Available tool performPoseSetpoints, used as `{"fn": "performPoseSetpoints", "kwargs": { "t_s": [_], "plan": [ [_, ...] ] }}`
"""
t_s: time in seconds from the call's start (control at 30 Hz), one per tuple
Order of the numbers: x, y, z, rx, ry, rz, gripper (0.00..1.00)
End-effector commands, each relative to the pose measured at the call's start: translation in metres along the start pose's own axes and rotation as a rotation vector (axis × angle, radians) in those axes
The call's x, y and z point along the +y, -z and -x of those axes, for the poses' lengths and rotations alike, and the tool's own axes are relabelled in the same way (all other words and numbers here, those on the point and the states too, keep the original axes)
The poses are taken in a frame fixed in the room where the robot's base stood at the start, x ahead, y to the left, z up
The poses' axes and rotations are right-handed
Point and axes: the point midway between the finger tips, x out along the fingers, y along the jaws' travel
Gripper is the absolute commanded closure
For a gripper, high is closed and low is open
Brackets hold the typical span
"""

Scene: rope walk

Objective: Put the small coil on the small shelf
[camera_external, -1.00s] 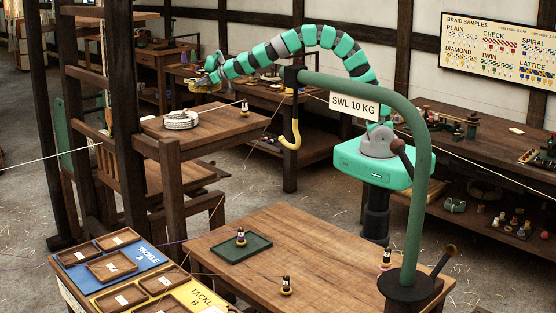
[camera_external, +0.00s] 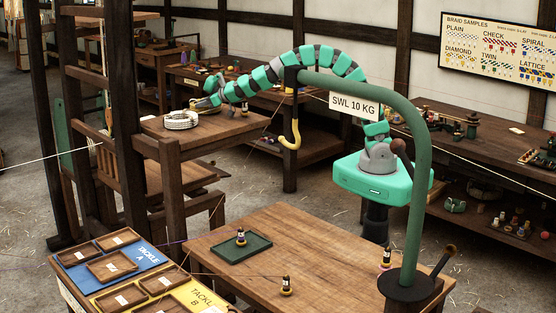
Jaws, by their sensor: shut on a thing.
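My gripper (camera_external: 203,102) is at the end of the green and grey segmented arm, which arches over from the right. It is low over the wooden top of a stand (camera_external: 228,126) at the left of the middle, just behind and right of a white rope coil (camera_external: 181,120) that lies flat there. My gripper is shut on a small tan coil. That coil is mostly hidden by the jaws, and I cannot tell whether it touches the wood. I cannot tell for certain which surface is the small shelf.
A green crane post (camera_external: 418,190) with an SWL 10 KG sign (camera_external: 354,105) and a yellow hook (camera_external: 290,135) stands in front of my arm. The front table (camera_external: 330,250) holds a green tray (camera_external: 243,248) and several spools. Dark posts (camera_external: 125,100) rise left of the stand.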

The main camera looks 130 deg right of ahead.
Motion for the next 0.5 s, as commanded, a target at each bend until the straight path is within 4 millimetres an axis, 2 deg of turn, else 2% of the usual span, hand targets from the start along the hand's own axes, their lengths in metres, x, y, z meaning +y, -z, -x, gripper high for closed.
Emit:
{"fn": "performPoseSetpoints", "kwargs": {
  "t_s": [0.17,0.2,0.27,0.5],
  "plan": [
    [-0.0002,-0.0020,-0.0004,-0.004,0.001,-0.003,1.00],
    [-0.0002,-0.0026,-0.0006,-0.006,0.001,-0.004,0.67],
    [-0.0002,-0.0025,-0.0006,-0.006,0.001,-0.004,0.50],
    [-0.0002,-0.0024,-0.0006,-0.005,0.002,-0.003,0.50]
  ]
}}
